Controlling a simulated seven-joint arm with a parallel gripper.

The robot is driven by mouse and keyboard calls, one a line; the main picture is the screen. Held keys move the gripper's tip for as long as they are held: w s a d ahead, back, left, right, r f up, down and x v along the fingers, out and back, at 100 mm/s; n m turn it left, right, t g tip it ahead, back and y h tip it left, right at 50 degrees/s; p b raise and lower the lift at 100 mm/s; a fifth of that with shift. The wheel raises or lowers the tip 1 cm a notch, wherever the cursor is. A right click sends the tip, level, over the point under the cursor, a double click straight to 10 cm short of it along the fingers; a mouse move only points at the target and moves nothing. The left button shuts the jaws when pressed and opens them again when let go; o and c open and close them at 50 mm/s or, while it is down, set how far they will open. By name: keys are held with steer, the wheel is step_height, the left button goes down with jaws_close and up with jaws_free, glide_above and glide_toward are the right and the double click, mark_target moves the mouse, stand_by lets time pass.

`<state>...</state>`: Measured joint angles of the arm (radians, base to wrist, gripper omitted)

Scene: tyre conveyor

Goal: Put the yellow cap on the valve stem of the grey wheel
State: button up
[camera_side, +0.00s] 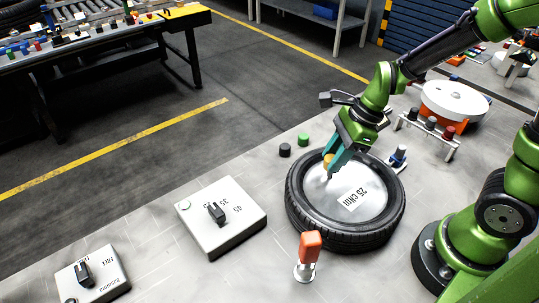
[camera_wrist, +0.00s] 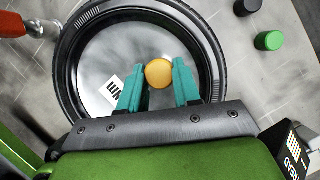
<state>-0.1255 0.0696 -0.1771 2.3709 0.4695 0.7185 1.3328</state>
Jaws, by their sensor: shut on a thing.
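The grey wheel (camera_side: 345,208) lies flat on the table, a black tyre around a pale grey disc with a printed label. The wheel also fills the upper middle of the wrist view (camera_wrist: 105,55). My gripper (camera_side: 334,166) is over the far left part of the disc. Its teal fingers are shut on the yellow cap (camera_wrist: 158,73), which also shows between the fingertips in the side view (camera_side: 327,160). The valve stem is mostly hidden; a small thin tip seems to show just below the cap in the side view. I cannot tell whether cap and stem touch.
A black cap (camera_side: 285,150) and a green cap (camera_side: 303,139) stand behind the wheel. An orange-handled tool (camera_side: 309,250) stands close in front. A grey box with a knob (camera_side: 222,218) is to the left. A rack with knobs (camera_side: 430,125) stands at the right.

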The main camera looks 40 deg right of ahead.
steer(key=shift+f, duration=0.45)
steer(key=o, duration=1.1)
steer(key=v, duration=1.7)
steer(key=s+a+n+t, duration=0.1)
steer(key=n, duration=0.5)
steer(key=s+a+n+t+h, duration=0.1)
steer(key=n+t, duration=0.1)
steer(key=n, duration=0.5)
steer(key=s+a+n+t+h, duration=0.1)
steer(key=n, duration=0.6)
steer(key=shift+s+a+r+t, duration=0.35)
steer(key=shift+s+r+t, duration=0.05)
